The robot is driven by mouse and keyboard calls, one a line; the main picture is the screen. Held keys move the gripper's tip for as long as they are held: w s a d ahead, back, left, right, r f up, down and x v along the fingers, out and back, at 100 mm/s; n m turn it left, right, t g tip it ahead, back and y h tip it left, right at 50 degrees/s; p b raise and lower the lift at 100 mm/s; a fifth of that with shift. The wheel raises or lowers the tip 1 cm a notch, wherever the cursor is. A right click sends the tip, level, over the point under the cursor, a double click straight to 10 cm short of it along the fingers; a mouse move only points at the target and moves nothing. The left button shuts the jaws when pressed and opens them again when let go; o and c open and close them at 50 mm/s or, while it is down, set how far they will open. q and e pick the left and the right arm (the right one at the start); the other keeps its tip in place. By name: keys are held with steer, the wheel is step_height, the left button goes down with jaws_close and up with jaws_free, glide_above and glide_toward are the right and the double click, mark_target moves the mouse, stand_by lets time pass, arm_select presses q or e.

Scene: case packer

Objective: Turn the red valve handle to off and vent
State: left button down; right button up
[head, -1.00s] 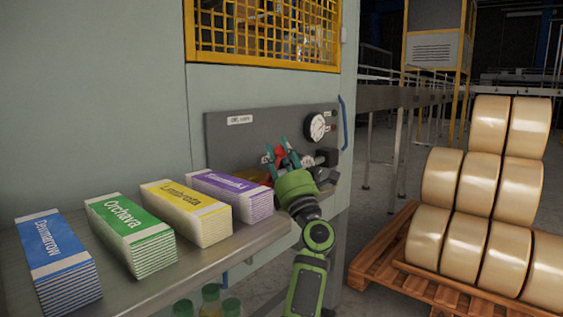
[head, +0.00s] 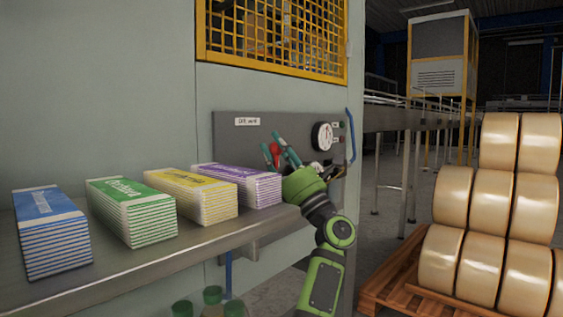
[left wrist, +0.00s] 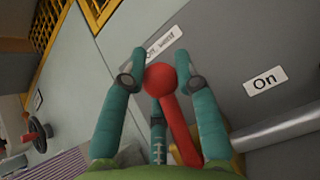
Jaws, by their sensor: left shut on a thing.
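The red valve handle (head: 275,149) stands in front of the grey panel (head: 225,150). In the left wrist view it is a red bar with a ball knob (left wrist: 160,78). My left gripper (head: 280,152), with teal fingers, is shut on the handle around its knob end; it also fills the left wrist view (left wrist: 160,85). The off and vent label (head: 247,121) is at the panel's upper left; in the left wrist view it lies just beyond the knob (left wrist: 165,42). The "On" label (left wrist: 265,80) is to the right there. My wrist hides the valve body in the head view. My right gripper is not in view.
A round gauge (head: 322,136) sits right of my fingers, near a blue rail (head: 351,138). A shelf (head: 130,268) holds blue, green, yellow and purple stacks; the purple stack (head: 240,186) is close to my wrist. A pallet of rolls (head: 400,285) stands at right.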

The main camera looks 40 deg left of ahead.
arm_select(q)
steer(key=n+g, duration=0.2)
steer(key=shift+s+r+n+g, duration=0.25)
steer(key=shift+s+n+g, duration=0.15)
steer(key=shift+s+a+n+g+b, duration=0.1)
steer(key=shift+s+n+g+b, duration=0.2)
steer(key=shift+n+g, duration=0.5)
steer(key=shift+s+n, duration=0.1)
steer(key=shift+n, duration=0.2)
steer(key=c, duration=0.9)
jaws_free()
steer(key=shift+c, duration=0.2)
steer(key=shift+f, duration=0.2)
steer(key=shift+d+f, duration=0.25)
steer(key=shift+d, duration=0.05)
steer(key=v, duration=1.1)
